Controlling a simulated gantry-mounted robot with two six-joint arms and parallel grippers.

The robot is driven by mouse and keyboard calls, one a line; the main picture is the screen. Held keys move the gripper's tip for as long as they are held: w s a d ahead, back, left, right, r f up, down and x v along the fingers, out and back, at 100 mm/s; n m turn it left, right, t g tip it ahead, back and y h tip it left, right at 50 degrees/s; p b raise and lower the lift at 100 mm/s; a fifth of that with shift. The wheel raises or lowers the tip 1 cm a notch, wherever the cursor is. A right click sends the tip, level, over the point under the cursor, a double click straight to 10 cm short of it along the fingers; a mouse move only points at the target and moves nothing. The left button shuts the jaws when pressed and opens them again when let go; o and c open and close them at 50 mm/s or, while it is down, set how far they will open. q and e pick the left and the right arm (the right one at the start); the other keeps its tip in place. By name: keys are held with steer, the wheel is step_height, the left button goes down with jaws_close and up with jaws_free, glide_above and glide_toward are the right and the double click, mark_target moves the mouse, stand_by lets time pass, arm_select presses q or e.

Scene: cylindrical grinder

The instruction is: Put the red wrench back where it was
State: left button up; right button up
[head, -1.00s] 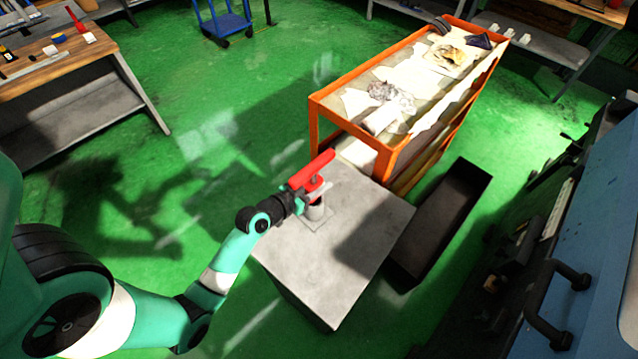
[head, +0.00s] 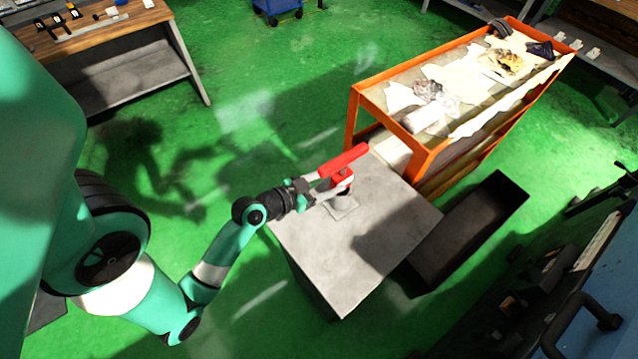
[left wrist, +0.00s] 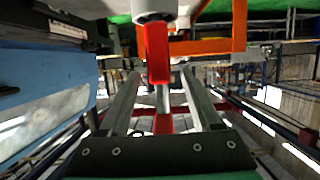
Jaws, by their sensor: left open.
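The red wrench (head: 345,160) sits on top of a small upright holder (head: 343,203) on the grey block-shaped table. My left gripper (head: 327,187) is open, just left of the wrench and holder, with its pale fingers pointing at them. In the left wrist view the red wrench (left wrist: 156,52) shows end-on, ahead of and between the open fingers (left wrist: 158,80). It looks free of the fingers, though the exact gap is hard to judge. Part of the holder is hidden behind the gripper and wrench. My right gripper is in neither view.
The grey table (head: 375,255) has a clear top around the holder. An orange cart (head: 432,160) with cloths stands behind it. A dark open bin (head: 468,230) lies to its right, and the blue machine is at far right. A workbench (head: 130,30) stands at upper left.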

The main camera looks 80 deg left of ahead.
arm_select(q)
steer(key=v, duration=0.4)
steer(key=shift+d, duration=0.1)
stand_by(0.4)
